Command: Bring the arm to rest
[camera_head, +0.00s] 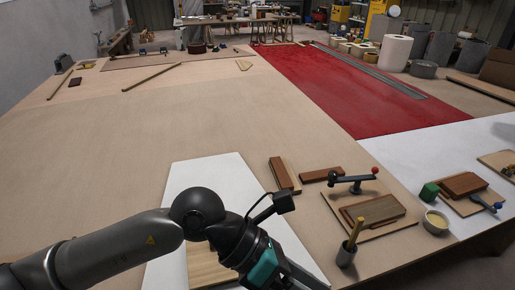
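My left arm comes in from the lower left and bends down at a dark round joint over a white sheet. My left gripper (300,278) is at the bottom edge, past a teal band on the wrist; its fingertips are cut off or hidden, so I cannot see whether it is open or holds anything. A small camera-like block with a cable sits on the wrist. My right arm and gripper are not in view.
The white sheet (225,172) carries a wooden board (205,265), partly behind my arm.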

